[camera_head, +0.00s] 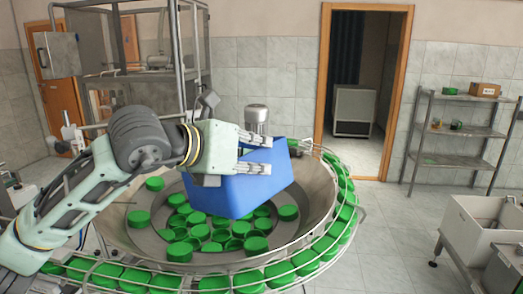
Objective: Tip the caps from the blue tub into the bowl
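The blue tub (236,194) is in the air over the feeder bowl (313,197), tilted. Its inside is turned away, so I cannot see what is in it. My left gripper (270,156) is at the tub's upper part, its two fingers apart with blue tub between them; it appears to hold the tub. The exact contact is hard to see. Many green caps (257,246) lie in the bowl below the tub, some hidden behind it. My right gripper is not in view.
A railed track with green caps (307,262) curves around the bowl's front and right. A metal frame machine (190,50) stands behind. A shelf rack (460,130) and a pale sink-like bin (478,232) are at the right. Floor between is clear.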

